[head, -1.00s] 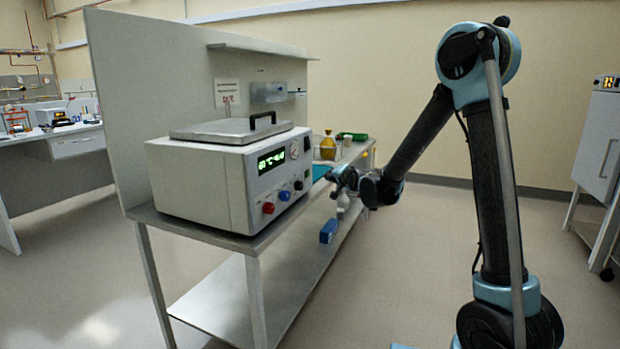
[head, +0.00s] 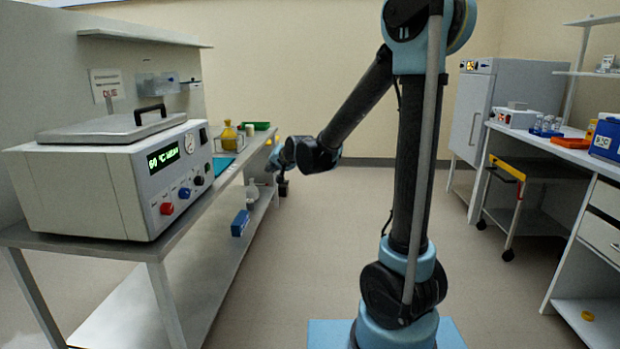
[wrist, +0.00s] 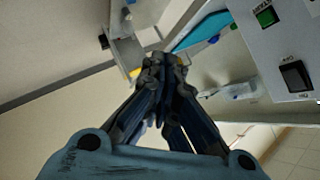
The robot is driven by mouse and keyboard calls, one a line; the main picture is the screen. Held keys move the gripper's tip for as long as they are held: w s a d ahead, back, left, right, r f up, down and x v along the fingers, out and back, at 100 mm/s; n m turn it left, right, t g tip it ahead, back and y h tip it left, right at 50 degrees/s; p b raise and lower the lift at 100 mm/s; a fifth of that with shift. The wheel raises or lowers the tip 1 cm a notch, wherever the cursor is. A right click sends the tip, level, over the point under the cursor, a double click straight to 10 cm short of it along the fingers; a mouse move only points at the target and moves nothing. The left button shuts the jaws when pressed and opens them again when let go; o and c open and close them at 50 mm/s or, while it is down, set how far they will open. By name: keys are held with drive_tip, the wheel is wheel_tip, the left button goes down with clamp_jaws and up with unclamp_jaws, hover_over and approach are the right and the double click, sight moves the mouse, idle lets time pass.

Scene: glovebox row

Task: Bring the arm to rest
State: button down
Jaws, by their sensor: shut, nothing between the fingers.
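My arm (head: 355,110) rises from its base and bends down to the left at the elbow. My gripper (head: 283,188) hangs past the wrist joint beside the right edge of the steel bench, small and partly hidden by the wrist in the head view. In the wrist view my gripper (wrist: 160,65) has its fingers together with nothing between them. It is apart from the bench things seen beyond it.
A white bath unit (head: 110,185) with a lid stands on the left bench (head: 172,240). A yellow bottle (head: 229,138) and a blue box (head: 240,223) are farther along. At right are a cabinet (head: 468,125) and a cart (head: 510,195). The middle floor is clear.

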drive_tip(key=s+d+f+g+h, duration=0.1)
drive_tip(key=s+d, duration=0.3)
drive_tip(key=d, duration=0.3)
drive_tip(key=s+d+g+h, duration=0.1)
drive_tip(key=s+d, duration=0.3)
drive_tip(key=d, duration=0.3)
drive_tip(key=s+d+f+g+h, duration=0.1)
drive_tip(key=s+d+f+g, duration=0.1)
drive_tip(key=s+d, duration=0.4)
drive_tip(key=s+d+f+n+g+h, duration=0.1)
drive_tip(key=s+d+f, duration=0.4)
drive_tip(key=s, duration=0.9)
drive_tip(key=s+d+f+n+g+h, duration=0.1)
drive_tip(key=s+d+f+g+h, duration=0.1)
drive_tip(key=s+d, duration=0.7)
wheel_tip(320, 180, down, 2)
drive_tip(key=shift+s+f+g+h, duration=0.15)
drive_tip(key=shift+s+g+h, duration=0.15)
drive_tip(key=shift+s+g, duration=0.3)
drive_tip(key=shift+s, duration=0.1)
